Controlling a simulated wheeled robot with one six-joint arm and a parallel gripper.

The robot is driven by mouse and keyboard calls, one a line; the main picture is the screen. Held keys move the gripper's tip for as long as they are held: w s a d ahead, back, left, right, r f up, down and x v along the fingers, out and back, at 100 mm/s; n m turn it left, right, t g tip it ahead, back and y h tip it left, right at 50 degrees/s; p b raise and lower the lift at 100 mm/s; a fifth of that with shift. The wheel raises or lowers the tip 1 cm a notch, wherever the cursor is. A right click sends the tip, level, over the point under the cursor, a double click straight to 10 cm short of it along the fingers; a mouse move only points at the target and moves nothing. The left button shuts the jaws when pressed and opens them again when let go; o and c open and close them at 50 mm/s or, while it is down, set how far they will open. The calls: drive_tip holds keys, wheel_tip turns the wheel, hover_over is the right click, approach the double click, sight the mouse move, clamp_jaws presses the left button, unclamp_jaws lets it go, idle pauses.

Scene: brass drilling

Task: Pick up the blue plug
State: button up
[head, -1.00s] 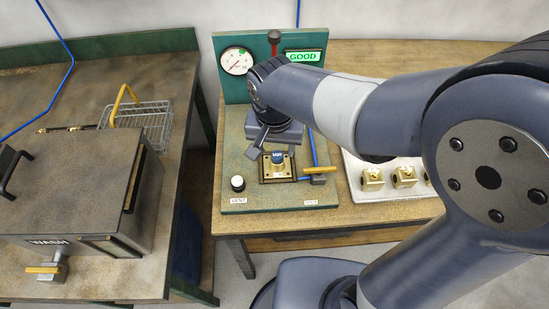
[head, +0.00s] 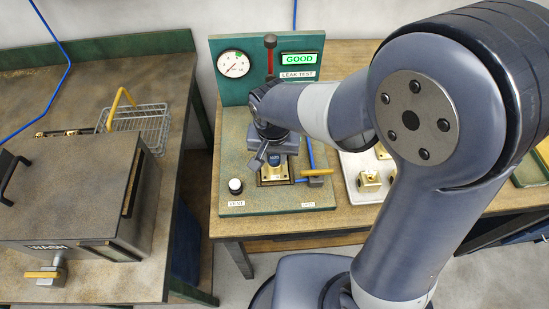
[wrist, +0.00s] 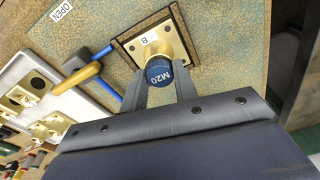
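The blue plug (head: 274,163) stands in a brass block (head: 273,175) on the test stand. In the wrist view the plug (wrist: 160,72) shows a round blue cap marked M20, above the brass block (wrist: 160,42) on its square plate. My gripper (head: 268,160) is down at the plug. In the wrist view my gripper (wrist: 158,78) has one finger on each side of the plug, apart from each other. I cannot tell for sure whether either finger touches it. The finger tips are partly hidden.
A yellow-handled valve (head: 318,172) with a blue pipe stands just right of the block. A white knob (head: 235,186) is at front left. A white tray (head: 350,186) with brass blocks lies to the right. The gauge panel (head: 258,93) reading GOOD stands behind.

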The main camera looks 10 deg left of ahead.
drive_tip(key=c, duration=0.5)
drive_tip(key=shift+o, duration=0.2)
drive_tip(key=shift+r, duration=0.1)
